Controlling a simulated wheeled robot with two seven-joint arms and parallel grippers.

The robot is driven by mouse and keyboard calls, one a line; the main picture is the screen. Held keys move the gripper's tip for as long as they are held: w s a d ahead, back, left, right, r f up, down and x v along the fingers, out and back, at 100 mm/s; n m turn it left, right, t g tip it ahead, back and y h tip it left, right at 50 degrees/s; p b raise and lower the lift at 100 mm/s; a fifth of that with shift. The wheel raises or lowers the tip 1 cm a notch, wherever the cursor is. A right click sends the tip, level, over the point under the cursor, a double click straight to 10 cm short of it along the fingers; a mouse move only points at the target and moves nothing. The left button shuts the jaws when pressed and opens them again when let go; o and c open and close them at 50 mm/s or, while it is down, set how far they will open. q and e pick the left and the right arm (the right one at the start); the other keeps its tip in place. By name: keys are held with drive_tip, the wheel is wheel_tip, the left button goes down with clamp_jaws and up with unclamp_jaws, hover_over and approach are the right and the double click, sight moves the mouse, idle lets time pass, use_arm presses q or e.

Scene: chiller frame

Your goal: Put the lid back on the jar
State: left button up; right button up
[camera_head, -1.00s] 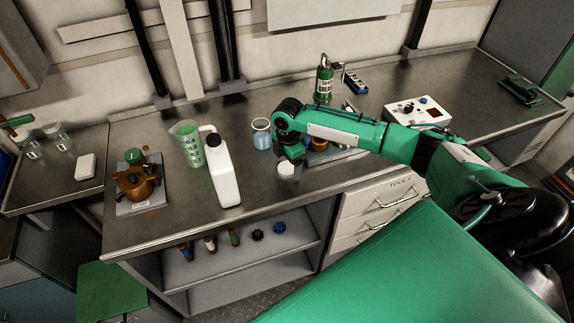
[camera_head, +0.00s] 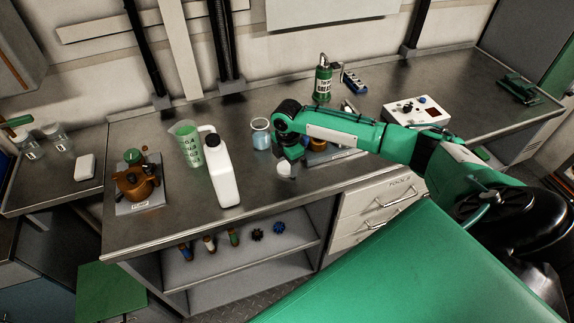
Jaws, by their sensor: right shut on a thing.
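A glass jar (camera_head: 261,136) with a bluish tint and an open-looking top stands upright on the steel bench, to the right of the white bottle. A round white lid (camera_head: 284,170) is near the bench's front edge, in front of and to the right of the jar. My right gripper (camera_head: 290,160) points down and is shut on the lid. Its fingers are small and partly hidden by its own wrist. I cannot tell whether the lid touches the bench. My left gripper is not in view.
A white bottle (camera_head: 221,175) and a green measuring jug (camera_head: 190,146) stand left of the jar. A copper-coloured device (camera_head: 135,183) is further left. A green grease can (camera_head: 323,82) and a white control box (camera_head: 416,111) are to the right. Bench behind the jar is clear.

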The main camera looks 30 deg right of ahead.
sight(287, 167)
use_arm(q)
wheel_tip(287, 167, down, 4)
drive_tip(key=b, duration=0.4)
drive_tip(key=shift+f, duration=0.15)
use_arm(e)
wheel_tip(287, 167, up, 20)
drive_tip(key=shift+a+f, duration=0.1)
drive_tip(key=s+a+f+m, duration=0.5)
drive_tip(key=s+a+m, duration=0.1)
drive_tip(key=m, duration=0.3)
drive_tip(key=s+a+f+m, duration=0.4)
drive_tip(key=s+a+m, duration=0.3)
drive_tip(key=a+m, duration=0.1)
drive_tip(key=shift+s+a+f+m, duration=0.25)
drive_tip(key=shift+a+f+m, duration=0.15)
drive_tip(key=shift+a, duration=0.3)
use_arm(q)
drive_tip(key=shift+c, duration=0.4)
